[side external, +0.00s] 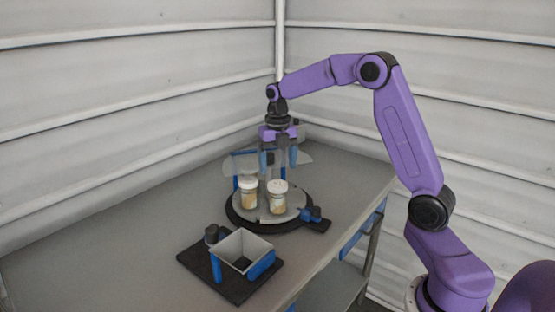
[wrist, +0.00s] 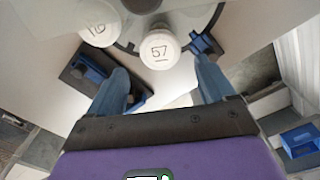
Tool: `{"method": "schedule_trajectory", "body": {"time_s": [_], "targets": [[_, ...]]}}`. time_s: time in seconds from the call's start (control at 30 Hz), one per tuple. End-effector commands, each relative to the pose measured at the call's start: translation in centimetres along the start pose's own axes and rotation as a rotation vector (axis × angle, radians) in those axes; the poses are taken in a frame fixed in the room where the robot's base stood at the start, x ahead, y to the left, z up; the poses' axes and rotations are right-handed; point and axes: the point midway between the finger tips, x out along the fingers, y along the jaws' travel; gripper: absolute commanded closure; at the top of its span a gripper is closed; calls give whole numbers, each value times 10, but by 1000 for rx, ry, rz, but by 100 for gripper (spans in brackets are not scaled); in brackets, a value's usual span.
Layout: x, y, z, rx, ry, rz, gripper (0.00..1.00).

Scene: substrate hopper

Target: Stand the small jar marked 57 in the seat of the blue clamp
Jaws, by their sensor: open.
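The jar marked 57 (wrist: 160,50) shows its round white lid in the wrist view, ahead of and between my open fingers. In the side view the right-hand jar (side external: 278,198), white-lidded with pale contents, stands upright on the round turntable; its mark is not readable there, but its place by a blue fitting matches. That blue fitting (side external: 312,214) sits on a black arm at the turntable's right edge and also shows in the wrist view (wrist: 204,43). I cannot tell surely whether it is the blue clamp. My gripper (side external: 278,165) is open and empty, above and behind the jars.
A second marked jar (side external: 248,192) stands just left, also in the wrist view (wrist: 98,25). The turntable's dark rim (side external: 240,221) surrounds both. A square open hopper (side external: 228,247) with blue supports stands on a black plate in front. The grey table's left part is clear.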

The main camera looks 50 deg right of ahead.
Motion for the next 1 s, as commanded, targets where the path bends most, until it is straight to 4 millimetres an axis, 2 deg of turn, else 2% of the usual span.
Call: {"method": "schedule_trajectory", "body": {"time_s": [0.6, 0.8, 1.0], "targets": [[69, 0, -1, 1, 3, -2, 17], [78, 0, -1, 1, 2, -1, 17], [80, 0, -1, 1, 1, 0, 17]]}}
